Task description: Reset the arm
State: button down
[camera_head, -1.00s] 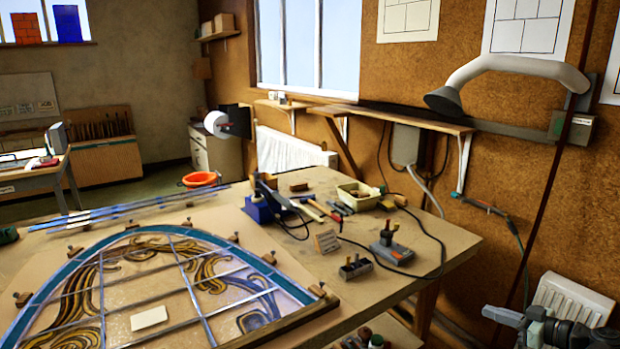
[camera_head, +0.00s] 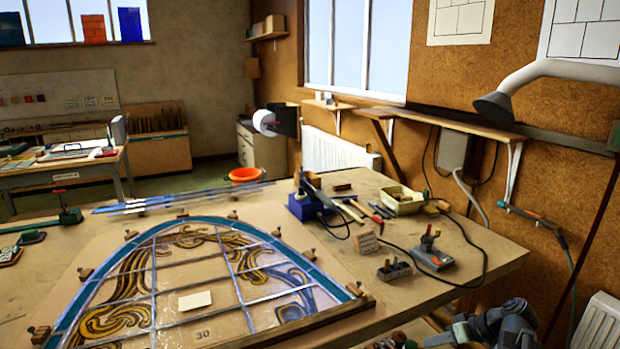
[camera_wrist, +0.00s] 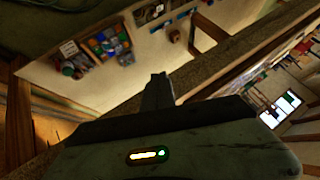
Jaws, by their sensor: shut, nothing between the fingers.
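My gripper (camera_wrist: 158,88) shows in the wrist view with its narrow dark fingers together and nothing between them. Part of my arm (camera_head: 495,326) shows at the bottom right of the head view, beside the workbench's right side. In that view the gripper end cannot be clearly made out. The arm is low and apart from the leaded panel (camera_head: 205,275), which lies on the workbench (camera_head: 480,245).
A soldering stand (camera_head: 308,205), a cream tub (camera_head: 403,203) and a grey tool base (camera_head: 432,256) stand on the bench. A wall shelf (camera_head: 460,122) and extraction hose (camera_head: 555,75) are at right. In the wrist view a dark beam (camera_wrist: 240,62) crosses behind my gripper.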

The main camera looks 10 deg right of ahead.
jog(key=a+f+m+g+h, duration=0.1)
jog(key=a+f+g+h, duration=0.1)
jog(key=a, duration=1.1)
jog(key=a+f+m+g+h+p, duration=0.1)
jog(key=a+f+g+h, duration=0.2)
jog(key=a, duration=0.9)
jog(key=shift+w+a+g+h, duration=0.15)
jog(key=shift+a+g+h, duration=0.25)
jog(key=shift+h, duration=0.4)
